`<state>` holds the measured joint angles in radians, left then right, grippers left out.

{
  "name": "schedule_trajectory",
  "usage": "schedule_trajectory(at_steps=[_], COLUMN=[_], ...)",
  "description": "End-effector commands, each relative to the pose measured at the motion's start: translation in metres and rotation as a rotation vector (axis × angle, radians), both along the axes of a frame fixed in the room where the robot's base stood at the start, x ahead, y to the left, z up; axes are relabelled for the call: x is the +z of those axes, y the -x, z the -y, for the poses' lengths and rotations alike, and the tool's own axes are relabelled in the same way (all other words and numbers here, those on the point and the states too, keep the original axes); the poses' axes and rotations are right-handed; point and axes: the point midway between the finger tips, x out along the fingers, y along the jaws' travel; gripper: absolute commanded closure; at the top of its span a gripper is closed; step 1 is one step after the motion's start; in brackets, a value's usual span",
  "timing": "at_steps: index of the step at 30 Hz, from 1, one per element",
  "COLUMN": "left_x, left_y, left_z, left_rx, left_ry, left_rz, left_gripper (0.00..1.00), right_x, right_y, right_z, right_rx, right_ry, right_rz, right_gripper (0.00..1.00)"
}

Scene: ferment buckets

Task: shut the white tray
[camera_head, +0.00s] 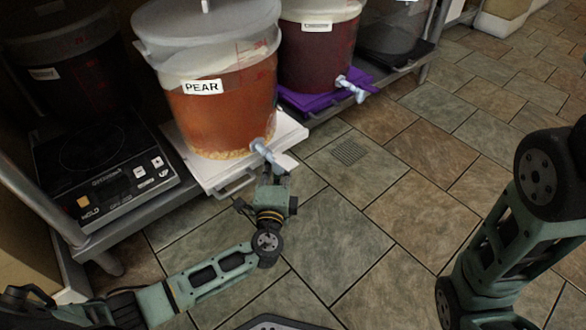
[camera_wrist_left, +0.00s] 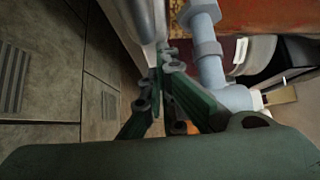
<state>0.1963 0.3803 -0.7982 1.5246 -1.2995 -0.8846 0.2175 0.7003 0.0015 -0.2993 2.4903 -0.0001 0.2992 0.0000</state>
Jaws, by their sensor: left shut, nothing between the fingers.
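The white tray (camera_head: 214,178) sits on the low shelf under the bucket labelled PEAR (camera_head: 221,112). Its front edge stands out a little past the shelf edge. The bucket's pale spigot (camera_head: 262,149) hangs over the tray's front. My left gripper (camera_head: 273,172) is at the tray's front, just below the spigot; whether it touches the tray is hard to tell. In the left wrist view its fingers (camera_wrist_left: 163,62) are together and empty, close beside a pale edge, with the grey spigot (camera_wrist_left: 208,50) to their right. My right gripper is out of view; only its arm shows.
A black scale (camera_head: 105,170) stands left of the tray. A dark red bucket (camera_head: 318,50) on a purple tray (camera_head: 305,101) stands to the right, its spigot reaching forward. The tiled floor (camera_head: 345,235) in front is open, with a small drain grate (camera_head: 347,152).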

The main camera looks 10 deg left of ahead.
Motion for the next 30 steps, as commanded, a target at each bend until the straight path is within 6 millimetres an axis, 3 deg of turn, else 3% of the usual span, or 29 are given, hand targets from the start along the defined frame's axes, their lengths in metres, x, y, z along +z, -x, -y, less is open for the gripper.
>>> schedule_trajectory(at_steps=[6, 12, 30], left_x=[-0.003, -0.001, 0.000], left_y=[-0.022, -0.035, -0.041], left_z=[-0.032, -0.048, -0.058], left_rx=[0.005, 0.002, 0.007], left_ry=[-0.002, -0.001, -0.001], left_rz=[0.001, 0.001, 0.000], left_gripper=[1.00, 1.00, 1.00], right_x=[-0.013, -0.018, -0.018], right_y=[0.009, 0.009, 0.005], right_z=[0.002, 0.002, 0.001], right_rx=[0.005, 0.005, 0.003], right_ry=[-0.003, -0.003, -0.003], right_rz=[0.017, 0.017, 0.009], right_gripper=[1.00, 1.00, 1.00])
